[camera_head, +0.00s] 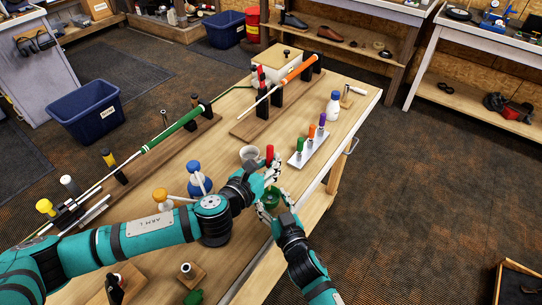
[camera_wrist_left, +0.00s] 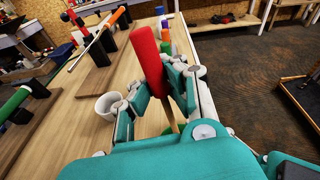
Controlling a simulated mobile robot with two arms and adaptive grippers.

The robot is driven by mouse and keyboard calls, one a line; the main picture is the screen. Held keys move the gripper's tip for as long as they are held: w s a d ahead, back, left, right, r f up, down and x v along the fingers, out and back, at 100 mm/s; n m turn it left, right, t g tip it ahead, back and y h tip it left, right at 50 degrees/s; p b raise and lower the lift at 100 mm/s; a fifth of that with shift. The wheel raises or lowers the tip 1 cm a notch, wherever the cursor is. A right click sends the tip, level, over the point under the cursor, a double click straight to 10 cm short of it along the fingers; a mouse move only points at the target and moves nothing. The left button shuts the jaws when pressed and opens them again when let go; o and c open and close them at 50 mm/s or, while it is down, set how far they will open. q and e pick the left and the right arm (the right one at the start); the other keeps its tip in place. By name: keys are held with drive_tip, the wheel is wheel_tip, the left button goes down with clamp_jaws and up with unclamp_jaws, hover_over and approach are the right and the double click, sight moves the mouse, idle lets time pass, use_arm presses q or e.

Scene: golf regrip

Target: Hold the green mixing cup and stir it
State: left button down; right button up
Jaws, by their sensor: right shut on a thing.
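The green mixing cup (camera_head: 271,196) is near the table's right edge, with my right gripper (camera_head: 273,208) shut on it. Fingers and arm cover much of the cup. A stick tool with a red handle (camera_head: 269,153) stands roughly upright above the cup, and the red handle (camera_wrist_left: 147,52) is large in the left wrist view. My left gripper (camera_head: 268,175) is around this tool, with a finger on each side and its pale shaft below. In the left wrist view my left gripper (camera_wrist_left: 165,88) looks closed on it. A sliver of green shows below; the tool's tip is hidden.
A white cup (camera_head: 250,154) is close beside my left gripper. A rack (camera_head: 309,150) of coloured-handled tools and a white bottle (camera_head: 333,106) stand beyond. Golf clubs rest on wooden stands.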

use_arm(q)
drive_tip(key=shift+f, duration=2.3)
drive_tip(key=shift+w+d, duration=0.15)
